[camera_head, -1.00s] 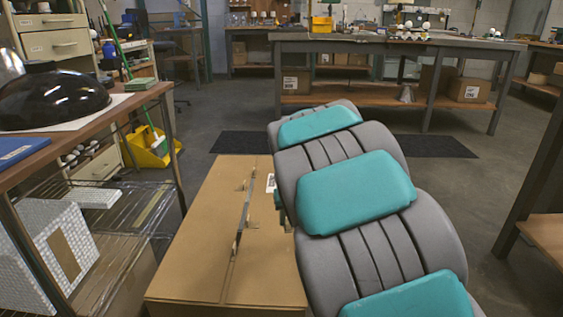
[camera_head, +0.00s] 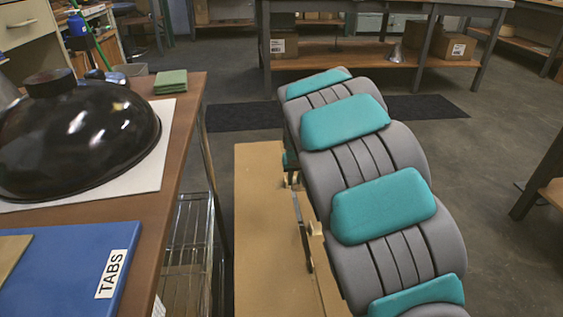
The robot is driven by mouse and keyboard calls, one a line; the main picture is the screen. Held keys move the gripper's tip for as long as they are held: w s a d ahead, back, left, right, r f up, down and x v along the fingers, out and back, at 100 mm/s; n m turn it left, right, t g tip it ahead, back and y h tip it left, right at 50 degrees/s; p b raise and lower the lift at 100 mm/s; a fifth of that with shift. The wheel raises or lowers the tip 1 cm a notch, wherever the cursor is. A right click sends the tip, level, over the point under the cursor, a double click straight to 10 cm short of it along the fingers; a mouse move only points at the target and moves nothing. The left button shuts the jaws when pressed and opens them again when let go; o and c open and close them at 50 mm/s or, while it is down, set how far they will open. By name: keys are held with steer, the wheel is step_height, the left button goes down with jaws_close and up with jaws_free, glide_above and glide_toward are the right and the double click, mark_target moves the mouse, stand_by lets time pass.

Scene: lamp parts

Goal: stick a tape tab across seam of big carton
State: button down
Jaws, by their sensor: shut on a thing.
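The big carton (camera_head: 262,225) stands on the floor in the middle, partly hidden behind my grey and teal arm. A dark, narrow seam (camera_head: 303,232) runs along its top, with small tan pieces beside it; I cannot tell whether any is a tape tab. A blue board (camera_head: 70,265) labelled TABS lies on the left table, with a tan piece (camera_head: 10,252) on it, cut off by the picture's left edge. My gripper is hidden beyond my arm, so I cannot see what it holds.
The left table (camera_head: 180,130) carries a glossy black lamp shade (camera_head: 80,135) on a white sheet and green pads (camera_head: 171,82). Its edge is close to the carton's left side. A wire shelf (camera_head: 188,250) stands below. A dark mat (camera_head: 425,107) and open floor lie beyond.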

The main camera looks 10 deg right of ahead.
steer(key=w+a+p, duration=0.2)
steer(key=w+p, duration=0.1)
steer(key=p, duration=0.1)
steer(key=b, duration=0.2)
glide_toward(284, 202)
steer(key=shift+w+x, duration=0.1)
steer(key=shift+x, duration=1.15)
steer(key=shift+w+x, duration=0.15)
steer(key=shift+x, duration=1.1)
steer(key=shift+f+b, duration=0.3)
steer(key=shift+f, duration=0.15)
steer(key=c, duration=0.8)
jaws_free()
steer(key=shift+o, duration=0.2)
